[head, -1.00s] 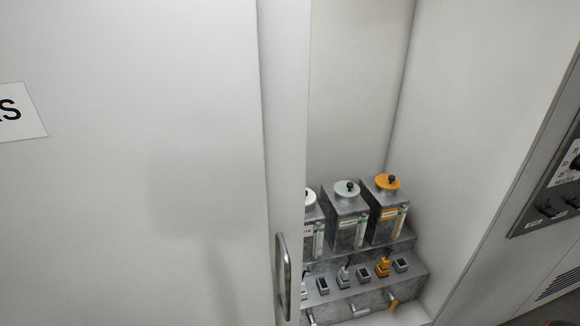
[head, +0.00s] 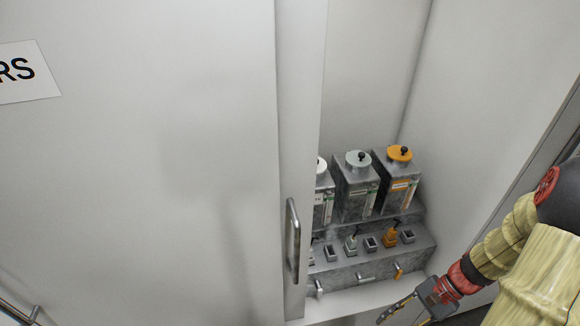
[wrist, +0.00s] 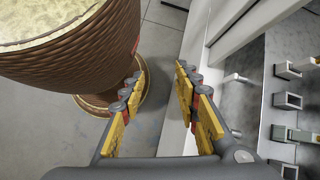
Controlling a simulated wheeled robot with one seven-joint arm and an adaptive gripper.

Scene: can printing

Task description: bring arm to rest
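My gripper (head: 399,309) is at the lower right of the head view, at the end of my cream and red arm, in front of the cabinet's lower right edge. In the wrist view my gripper (wrist: 159,92) shows two yellow-padded fingers standing apart with nothing between them. Grey floor shows past the fingertips. The gripper is close to the cabinet edge; I cannot tell the exact gap.
A white sliding door (head: 150,170) with a metal handle (head: 292,240) covers the cabinet's left part. Inside are metal tanks with white, grey and orange lids (head: 399,154) and a stepped stand (head: 350,268). A brown ribbed round object (wrist: 75,50) stands left of the fingers.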

